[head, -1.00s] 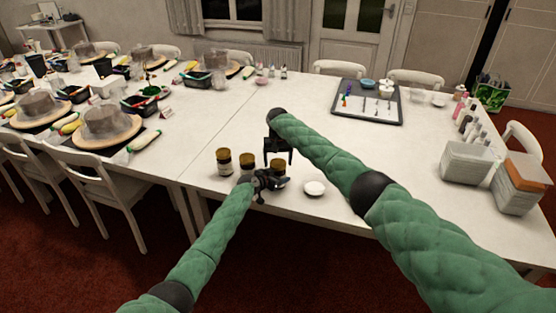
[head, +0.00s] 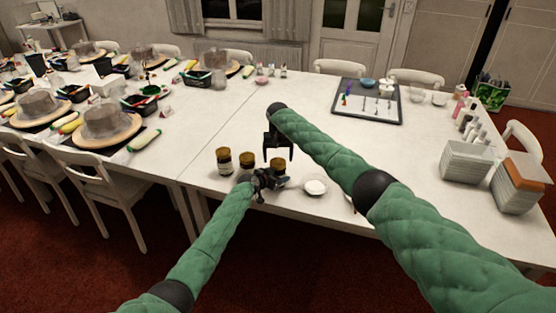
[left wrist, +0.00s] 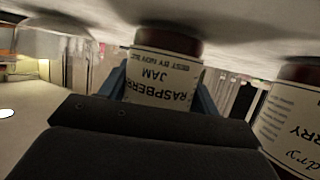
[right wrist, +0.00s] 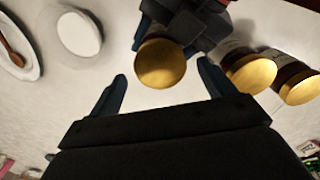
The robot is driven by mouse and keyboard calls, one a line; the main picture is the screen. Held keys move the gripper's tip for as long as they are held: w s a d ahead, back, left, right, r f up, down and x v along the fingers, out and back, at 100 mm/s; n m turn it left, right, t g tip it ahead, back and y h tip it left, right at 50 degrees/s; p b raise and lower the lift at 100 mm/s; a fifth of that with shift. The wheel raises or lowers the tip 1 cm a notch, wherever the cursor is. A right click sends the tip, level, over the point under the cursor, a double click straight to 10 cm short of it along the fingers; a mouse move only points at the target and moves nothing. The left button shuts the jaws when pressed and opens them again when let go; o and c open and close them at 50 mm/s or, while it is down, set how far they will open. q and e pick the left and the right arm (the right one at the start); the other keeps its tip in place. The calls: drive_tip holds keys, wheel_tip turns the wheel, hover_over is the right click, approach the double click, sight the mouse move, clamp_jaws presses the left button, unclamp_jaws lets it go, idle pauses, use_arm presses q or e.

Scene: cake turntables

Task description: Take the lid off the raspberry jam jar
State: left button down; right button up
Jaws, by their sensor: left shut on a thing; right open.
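The raspberry jam jar (left wrist: 165,80) has a printed label, upside down in the left wrist view, and a gold lid (right wrist: 160,62). My left gripper (head: 277,180) is shut around its body, with a blue finger on either side of the label. The lid is on the jar and also shows in the head view (head: 278,162). My right gripper (head: 278,158) is open above the jar. In the right wrist view its fingers (right wrist: 162,72) are spread wide on either side of the lid, with gaps between; contact is not visible.
Two similar gold-lidded jars (head: 224,161) (head: 246,161) stand just left of the held jar. A small white bowl (head: 315,187) sits to its right. A plate with a wooden spoon (right wrist: 15,45) lies beyond. The table behind the jars is clear up to a dark tray (head: 341,113).

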drive_tip(key=shift+r, duration=1.3)
use_arm(q)
drive_tip(key=shift+c, duration=1.3)
unclamp_jaws()
